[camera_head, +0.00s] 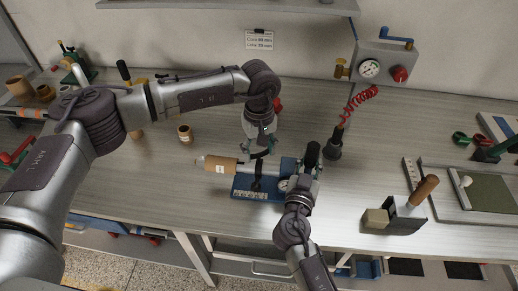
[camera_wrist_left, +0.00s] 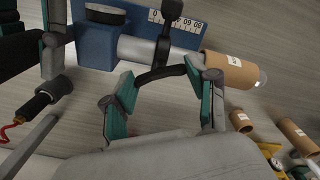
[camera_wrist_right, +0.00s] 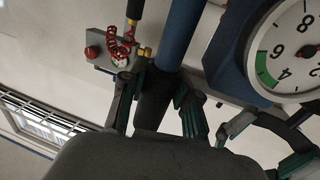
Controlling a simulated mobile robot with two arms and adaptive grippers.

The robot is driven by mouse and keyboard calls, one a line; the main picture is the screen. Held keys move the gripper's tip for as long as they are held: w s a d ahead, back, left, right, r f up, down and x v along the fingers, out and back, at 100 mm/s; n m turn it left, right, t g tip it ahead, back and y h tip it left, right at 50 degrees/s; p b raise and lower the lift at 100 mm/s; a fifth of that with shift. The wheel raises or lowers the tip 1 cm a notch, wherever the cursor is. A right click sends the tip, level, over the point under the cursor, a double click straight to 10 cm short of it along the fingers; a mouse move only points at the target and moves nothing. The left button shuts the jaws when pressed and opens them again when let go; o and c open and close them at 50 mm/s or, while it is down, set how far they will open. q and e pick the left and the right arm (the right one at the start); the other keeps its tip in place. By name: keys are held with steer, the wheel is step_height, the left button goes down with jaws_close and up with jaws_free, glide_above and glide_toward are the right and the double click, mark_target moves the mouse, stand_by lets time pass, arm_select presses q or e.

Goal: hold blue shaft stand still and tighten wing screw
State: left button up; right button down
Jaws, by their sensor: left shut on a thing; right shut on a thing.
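The blue shaft stand (camera_head: 243,187) lies on the bench in the head view, with a scale strip on its front edge. A grey shaft (camera_wrist_left: 140,50) carries a labelled cardboard tube (camera_wrist_left: 228,70); the tube also shows in the head view (camera_head: 220,166). A black collar with a curved wing screw (camera_wrist_left: 160,76) sits on the shaft. My left gripper (camera_wrist_left: 165,82) is shut on the wing screw, with a fingertip at each end of it. My right gripper (camera_wrist_right: 160,105) is shut around the stand's dark grip (camera_wrist_right: 154,108), below a blue rod (camera_wrist_right: 180,35). The dial (camera_wrist_right: 290,50) is beside it.
A red coiled hose (camera_head: 358,103) hangs from a gauge box (camera_head: 385,62) behind my right gripper. A block with a wooden-handled tool (camera_head: 408,207) stands to the right. Loose tubes (camera_head: 185,133) stand at the left.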

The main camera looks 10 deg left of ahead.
arm_select(q)
steer(key=shift+m, duration=0.8)
steer(key=o, duration=1.2)
steer(key=shift+c, duration=0.2)
steer(key=shift+r, duration=0.15)
step_height(320, 180, up, 12)
